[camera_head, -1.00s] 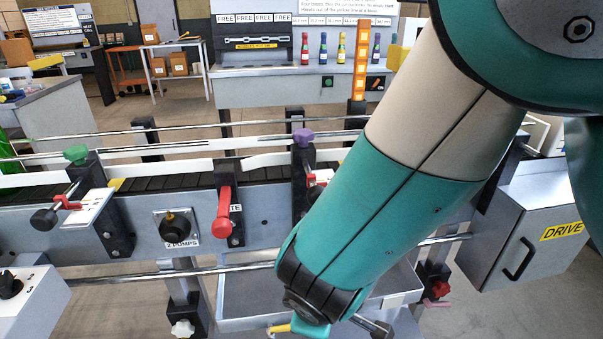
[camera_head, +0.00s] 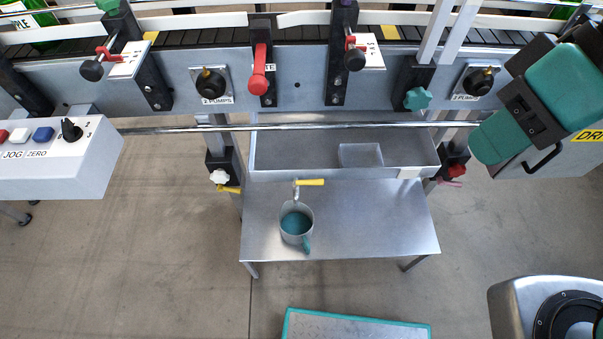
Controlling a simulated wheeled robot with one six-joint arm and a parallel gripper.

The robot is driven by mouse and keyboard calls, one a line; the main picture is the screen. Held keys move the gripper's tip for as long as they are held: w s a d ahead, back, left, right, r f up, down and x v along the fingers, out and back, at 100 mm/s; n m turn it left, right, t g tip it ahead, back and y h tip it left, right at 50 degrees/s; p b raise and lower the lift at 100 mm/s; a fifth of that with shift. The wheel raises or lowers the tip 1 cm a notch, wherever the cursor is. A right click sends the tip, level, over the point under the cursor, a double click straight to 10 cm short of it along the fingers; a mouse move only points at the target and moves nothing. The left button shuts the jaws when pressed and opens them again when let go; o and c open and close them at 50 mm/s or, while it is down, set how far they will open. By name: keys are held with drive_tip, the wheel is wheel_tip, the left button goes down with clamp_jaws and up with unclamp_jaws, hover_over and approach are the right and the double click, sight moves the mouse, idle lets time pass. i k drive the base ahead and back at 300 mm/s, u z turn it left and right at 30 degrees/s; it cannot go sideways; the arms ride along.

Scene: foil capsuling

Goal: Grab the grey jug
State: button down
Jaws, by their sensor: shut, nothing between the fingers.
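The grey jug (camera_head: 297,224) stands upright on a low metal shelf (camera_head: 385,225) in the head view. Its inside looks teal, and a teal handle sticks out toward the front. It is just below a small tap with a yellow lever (camera_head: 310,182). Teal and black parts of my arm show at the upper right, well apart from the jug. I cannot make out my gripper's fingers in the view.
A shallow metal tray (camera_head: 290,152) and a horizontal rail (camera_head: 330,127) lie behind and above the shelf, under the conveyor (camera_head: 300,70). A grey control box (camera_head: 60,165) juts in at the left. A teal-edged panel (camera_head: 355,328) lies in front. Floor is clear left of the shelf.

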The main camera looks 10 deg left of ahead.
sight(296, 225)
drive_tip(key=k, duration=0.45)
drive_tip(key=u, duration=0.15)
drive_tip(key=i, duration=0.4)
drive_tip(key=z, duration=0.5)
drive_tip(key=k, duration=0.85)
drive_tip(key=u, duration=1.25)
drive_tip(key=i, duration=0.5)
drive_tip(key=z, duration=0.05)
